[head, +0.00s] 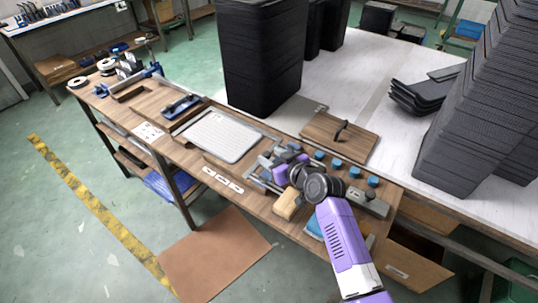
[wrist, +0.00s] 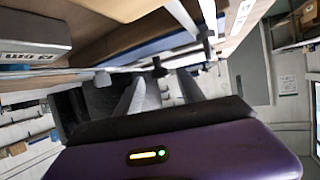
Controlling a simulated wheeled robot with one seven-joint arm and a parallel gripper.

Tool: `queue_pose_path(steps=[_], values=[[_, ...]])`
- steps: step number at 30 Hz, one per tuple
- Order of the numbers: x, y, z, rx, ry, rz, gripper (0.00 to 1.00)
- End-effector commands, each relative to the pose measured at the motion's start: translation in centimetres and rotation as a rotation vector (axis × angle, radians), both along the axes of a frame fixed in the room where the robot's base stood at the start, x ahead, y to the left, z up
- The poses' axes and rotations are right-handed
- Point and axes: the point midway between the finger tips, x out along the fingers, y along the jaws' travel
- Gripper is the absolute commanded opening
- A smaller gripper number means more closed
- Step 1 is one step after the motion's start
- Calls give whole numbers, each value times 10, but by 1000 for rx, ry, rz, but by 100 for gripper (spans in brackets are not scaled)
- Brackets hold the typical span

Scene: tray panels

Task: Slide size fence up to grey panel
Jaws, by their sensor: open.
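A light grey panel (head: 222,135) lies flat on the wooden workbench, left of my gripper in the head view. My gripper (head: 276,164) is low over a grey metal fixture (head: 258,177) with rails at the bench's front edge, which looks like the size fence. My wrist and arm hide part of this fixture. In the wrist view my gripper (wrist: 160,88) is open, its two grey fingers apart. A small dark knob (wrist: 160,67) shows beyond and between the fingertips, on or near a thin metal rail. Contact with it cannot be told.
A wooden board with a dark handle (head: 340,136) and several blue-topped pieces (head: 337,163) lie behind and right of my gripper. A wooden block (head: 288,204) is close in front. Tall black tray stacks (head: 262,60) stand behind. A blue-handled tool (head: 181,104) lies left of the panel.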

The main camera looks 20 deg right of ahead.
Motion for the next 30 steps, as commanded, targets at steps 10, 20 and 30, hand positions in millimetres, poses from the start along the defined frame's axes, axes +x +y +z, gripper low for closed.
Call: queue_pose_path(steps=[10,20,30], values=[[15,4,-6,0,0,1,46],[14,4,-6,0,0,0,14],[14,4,-6,0,0,0,0]])
